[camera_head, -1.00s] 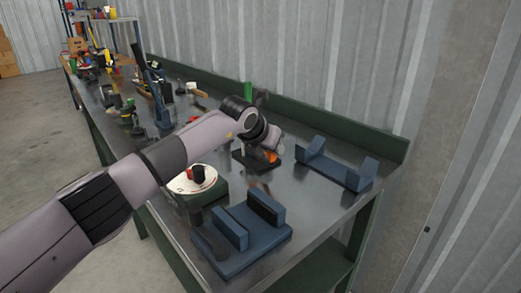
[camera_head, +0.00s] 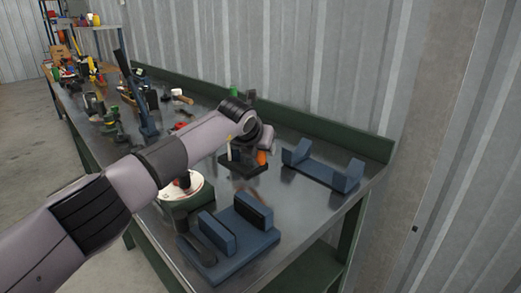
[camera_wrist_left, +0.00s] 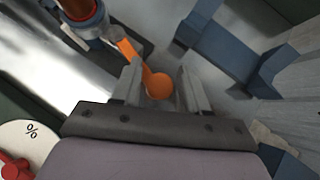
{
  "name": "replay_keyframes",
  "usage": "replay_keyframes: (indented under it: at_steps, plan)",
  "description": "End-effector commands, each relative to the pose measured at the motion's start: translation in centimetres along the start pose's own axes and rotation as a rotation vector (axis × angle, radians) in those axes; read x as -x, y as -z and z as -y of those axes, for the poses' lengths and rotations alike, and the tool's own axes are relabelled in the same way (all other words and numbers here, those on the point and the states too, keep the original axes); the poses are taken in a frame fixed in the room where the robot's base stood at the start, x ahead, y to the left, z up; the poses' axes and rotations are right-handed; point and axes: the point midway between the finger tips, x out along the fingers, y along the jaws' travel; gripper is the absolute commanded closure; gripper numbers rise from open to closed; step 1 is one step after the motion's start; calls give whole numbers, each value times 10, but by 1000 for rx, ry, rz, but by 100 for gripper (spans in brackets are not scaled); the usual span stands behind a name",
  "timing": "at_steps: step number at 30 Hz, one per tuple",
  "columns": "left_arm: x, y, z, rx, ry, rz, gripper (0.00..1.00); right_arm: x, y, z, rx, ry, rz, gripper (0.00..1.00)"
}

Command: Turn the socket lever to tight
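The socket lever is an orange bar with a round end (camera_wrist_left: 158,86); its round end lies between my left fingers in the left wrist view. In the head view a small orange part of it (camera_head: 261,158) shows below my left gripper (camera_head: 264,146). The lever sits on a fixture with a dark base (camera_head: 243,163). In the left wrist view my left gripper (camera_wrist_left: 158,88) is open, one finger on each side of the lever end, with a gap visible on the right. My right gripper is not in view.
A white dial marked with a % sign (camera_wrist_left: 22,135) and a red knob stands near the fixture. Blue cradles (camera_head: 325,172) (camera_head: 230,243) are to the right and in front. Several tools crowd the bench's far left. A corrugated wall stands behind.

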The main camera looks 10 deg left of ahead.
Motion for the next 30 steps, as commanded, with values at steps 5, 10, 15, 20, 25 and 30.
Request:
replay_keyframes:
  at_steps: [5, 10, 15, 20, 25, 30]
  plan:
    - [-1, 2, 1, 0, 1, -5, 46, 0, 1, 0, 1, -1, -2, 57]
    - [-1, 3, 1, -1, 2, -8, 46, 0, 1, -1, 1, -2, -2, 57]
    - [5, 3, 1, 0, 4, -8, 46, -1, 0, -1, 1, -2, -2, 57]
    - [17, 3, 1, -2, 3, -7, 46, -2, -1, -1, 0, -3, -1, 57]
    - [36, 2, 0, -2, 2, -6, 46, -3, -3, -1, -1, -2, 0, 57]
    - [54, 2, 0, -1, 2, -4, 46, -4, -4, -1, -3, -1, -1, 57]
